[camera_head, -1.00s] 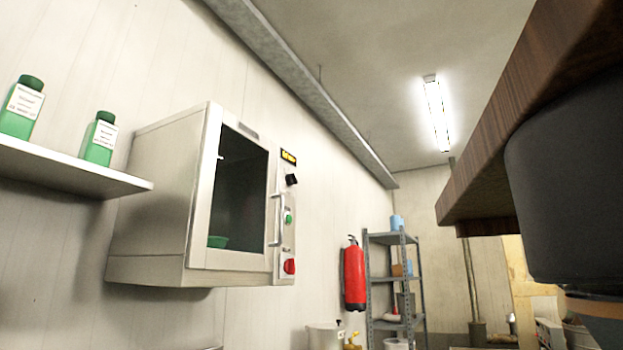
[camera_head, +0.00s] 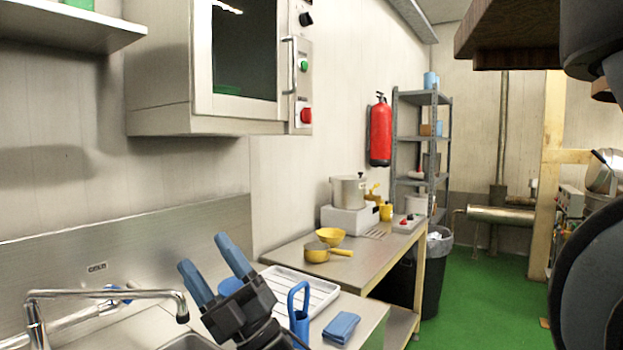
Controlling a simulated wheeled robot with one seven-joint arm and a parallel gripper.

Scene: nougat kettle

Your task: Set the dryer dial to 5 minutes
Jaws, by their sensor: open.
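The dryer (camera_head: 160,75) is a metal cabinet with a dark glass door, mounted on the left wall at the top of the head view. Its control strip carries a black dial (camera_head: 306,19) near the top edge, a green button (camera_head: 304,65) below it and a red knob (camera_head: 306,115) at the bottom. The dial's markings are too small to read. My gripper (camera_head: 208,267), with two blue fingers, is low in the view, above the sink area. It is open and empty, below the dryer and well apart from it.
A faucet (camera_head: 100,294) stands at the lower left. A white tray (camera_head: 312,290), a blue cloth (camera_head: 341,327) and a yellow pan (camera_head: 317,252) lie on the counter. A wall shelf (camera_head: 80,32) juts out left of the dryer. Green floor (camera_head: 485,300) is clear at right.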

